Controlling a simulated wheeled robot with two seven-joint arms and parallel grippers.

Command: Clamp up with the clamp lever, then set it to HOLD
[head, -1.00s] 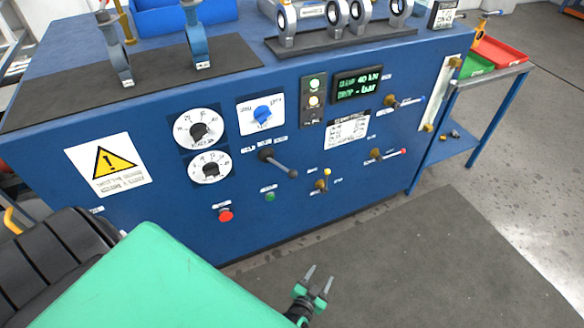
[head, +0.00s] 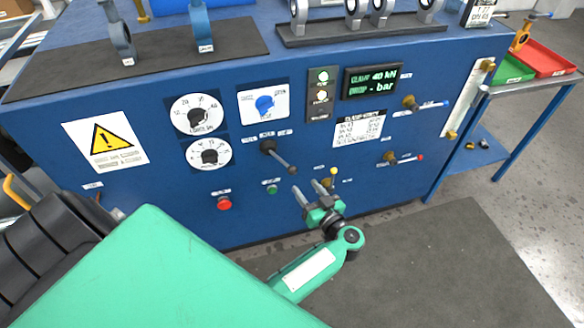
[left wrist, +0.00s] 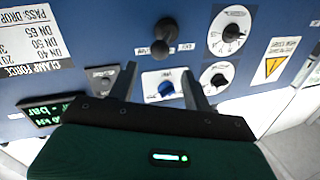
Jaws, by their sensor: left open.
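The clamp lever (head: 280,157) is a dark lever on the blue front panel. Its hub is at upper left and its rod slants down to the right. Small white labels sit above it, too small to read surely. My left gripper (head: 307,187) is open and empty, below and right of the lever's end and apart from it. In the left wrist view, the lever (left wrist: 162,38) shows beyond and between the fingers of my left gripper (left wrist: 161,82). The display (head: 371,81) reads clamp 40 kN and drop "- bar". My right gripper is not in view.
Near the gripper are a small yellow-tipped valve (head: 328,184), a green button (head: 272,189) and a red button (head: 224,204). A blue knob (head: 265,103) and dials (head: 197,114) sit above and left. Two more levers (head: 410,102) are at right. Floor in front is clear.

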